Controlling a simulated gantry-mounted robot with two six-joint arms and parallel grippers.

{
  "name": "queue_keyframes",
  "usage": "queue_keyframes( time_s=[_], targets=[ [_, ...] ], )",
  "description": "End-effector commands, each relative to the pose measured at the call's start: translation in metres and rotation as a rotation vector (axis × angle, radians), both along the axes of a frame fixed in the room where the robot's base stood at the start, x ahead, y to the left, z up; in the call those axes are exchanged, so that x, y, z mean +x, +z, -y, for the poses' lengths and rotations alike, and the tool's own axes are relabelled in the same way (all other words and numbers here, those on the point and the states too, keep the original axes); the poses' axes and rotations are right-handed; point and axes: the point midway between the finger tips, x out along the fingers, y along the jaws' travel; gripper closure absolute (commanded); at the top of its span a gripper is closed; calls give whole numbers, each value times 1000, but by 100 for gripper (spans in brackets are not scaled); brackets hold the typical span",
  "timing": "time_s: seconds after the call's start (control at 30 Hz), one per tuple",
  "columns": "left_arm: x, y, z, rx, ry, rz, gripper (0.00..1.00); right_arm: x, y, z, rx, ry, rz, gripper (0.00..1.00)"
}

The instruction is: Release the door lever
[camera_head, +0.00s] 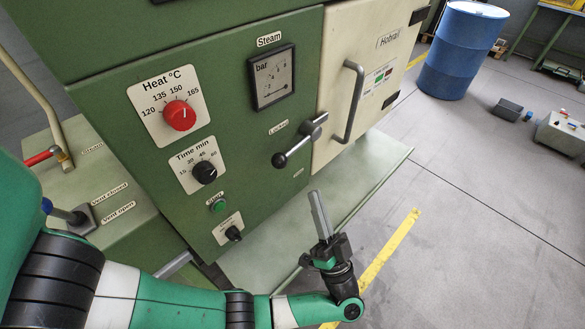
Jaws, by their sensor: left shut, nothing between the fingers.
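The door lever (296,144) is a dark metal lever with a black ball knob on the green front panel, beside the cream door (382,55). Its knob end points down and left, and its other end reaches the door's edge. A label, "Locked", sits above it. The door has a grey vertical handle (354,101) and looks closed. My left gripper (318,207) points up in front of the machine, below and right of the lever and apart from it. Its fingers are together with nothing between them. My right gripper is out of view.
The green panel carries a red heat knob (180,115), a black time knob (205,172), a steam gauge (272,77) and a green start button (219,205). A pale ledge (350,192) runs below the door. A blue barrel (461,48) stands at the back right. The floor at right is mostly clear.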

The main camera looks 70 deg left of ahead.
Motion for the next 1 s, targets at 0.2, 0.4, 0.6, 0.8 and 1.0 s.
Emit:
queue_keyframes(
  time_s=[0.2, 0.4, 0.6, 0.8, 1.0],
  targets=[
    [0, 5, -5, -1, 0, 0, 100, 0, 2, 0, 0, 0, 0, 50],
    [-3, 28, -28, 0, 4, 3, 100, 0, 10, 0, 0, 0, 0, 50],
    [-5, 58, -60, 0, 4, 4, 100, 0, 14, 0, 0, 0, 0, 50],
    [-14, 49, -79, 2, 1, -3, 100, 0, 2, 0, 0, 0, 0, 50],
    [-23, 36, -84, 1, 0, 0, 100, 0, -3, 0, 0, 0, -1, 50]
  ],
)
